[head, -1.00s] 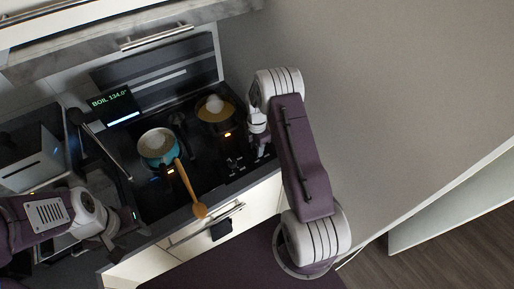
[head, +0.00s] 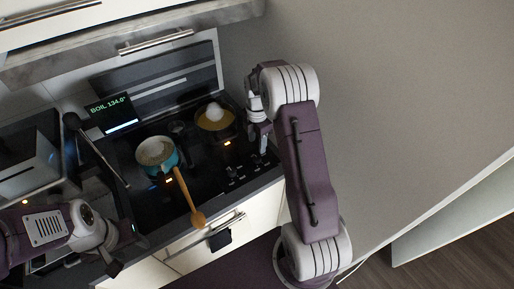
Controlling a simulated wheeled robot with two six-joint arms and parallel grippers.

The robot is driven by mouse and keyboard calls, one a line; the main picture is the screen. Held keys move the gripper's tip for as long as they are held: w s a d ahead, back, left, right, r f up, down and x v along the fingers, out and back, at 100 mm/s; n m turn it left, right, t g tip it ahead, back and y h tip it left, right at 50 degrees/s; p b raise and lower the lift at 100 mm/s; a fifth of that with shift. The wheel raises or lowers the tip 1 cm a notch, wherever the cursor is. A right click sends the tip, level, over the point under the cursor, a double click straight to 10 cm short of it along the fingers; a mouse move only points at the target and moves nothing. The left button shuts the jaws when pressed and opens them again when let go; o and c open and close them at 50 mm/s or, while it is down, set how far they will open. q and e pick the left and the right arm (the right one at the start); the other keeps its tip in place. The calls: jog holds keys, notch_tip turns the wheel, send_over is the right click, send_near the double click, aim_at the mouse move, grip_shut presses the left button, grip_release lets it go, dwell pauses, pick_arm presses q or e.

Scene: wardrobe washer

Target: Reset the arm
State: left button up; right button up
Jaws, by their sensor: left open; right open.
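My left arm comes in at the lower left, and its gripper (head: 113,267) hangs over the counter's front edge near the drawer, with small dark fingers and nothing seen in it. My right arm rises from the bottom centre-right and folds over at the top. Its gripper (head: 260,138) points down beside the right end of the stove, largely hidden by its own wrist. I see nothing in it, and it is apart from the pots.
A teal pot (head: 157,155) with a wooden spoon (head: 187,197) stands on the black stove (head: 200,170). A yellowish pan (head: 215,118) is behind it. A display (head: 110,112) reads BOIL 134.0°. A dark cloth (head: 220,240) hangs on the drawer handle. A grey wall (head: 400,100) bounds the right.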

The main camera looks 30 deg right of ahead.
dwell(0.4)
jog(key=s+a+r+t+b, duration=0.1)
jog(key=s+a+r+b, duration=0.1)
jog(key=s+a+r, duration=0.35)
jog(key=s+a+f+m, duration=0.2)
jog(key=s+m, duration=0.4)
jog(key=m, duration=0.3)
jog(key=s+a+f+m, duration=0.2)
jog(key=s+a+m, duration=0.1)
jog(key=s+m, duration=0.4)
jog(key=m, duration=0.3)
jog(key=shift+s+a, duration=0.15)
jog(key=shift+a, duration=0.15)
